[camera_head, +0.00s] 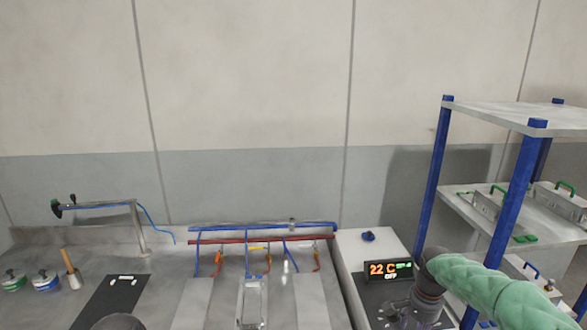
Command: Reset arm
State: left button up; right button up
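My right arm (500,290), in a quilted pale green sleeve, comes in from the right edge at the lower right. Its dark wrist bends downward, and my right gripper (408,316) is low in the view, over the unit with the lit display. Its fingers are dark and partly cut off by the bottom edge, so I cannot tell whether they are open or shut. My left gripper is not in view. A dark rounded shape (118,323) shows at the bottom left; I cannot tell what it is.
A display (390,270) reads "22 C" and "OFF". A blue-posted shelf (500,115) with metal cases stands right, close to my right arm. A grey counter (150,285) holds a faucet (100,206), blue and red pipes (262,233), a dark mat (112,295) and small containers.

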jog(key=s+a+f+n+y, duration=0.1)
jog(key=s+a+f+n, duration=0.1)
jog(key=a+f, duration=0.45)
jog(key=s+a+f+n+y, duration=0.1)
jog(key=s+a+f, duration=0.2)
jog(key=f, duration=0.7)
jog(key=s+a+f+n+y, duration=0.1)
jog(key=s+a+f+n, duration=0.1)
jog(key=a+f, duration=0.45)
jog(key=s+a+f+n, duration=0.1)
jog(key=s+a+f, duration=0.2)
jog(key=s+f, duration=0.2)
jog(key=s+a+f+n, duration=0.2)
jog(key=s+f, duration=0.3)
jog(key=s, duration=0.7)
jog(key=shift+a+f+y+b, duration=0.3)
jog(key=shift+a+y+b, duration=0.1)
jog(key=shift+a+b, duration=0.05)
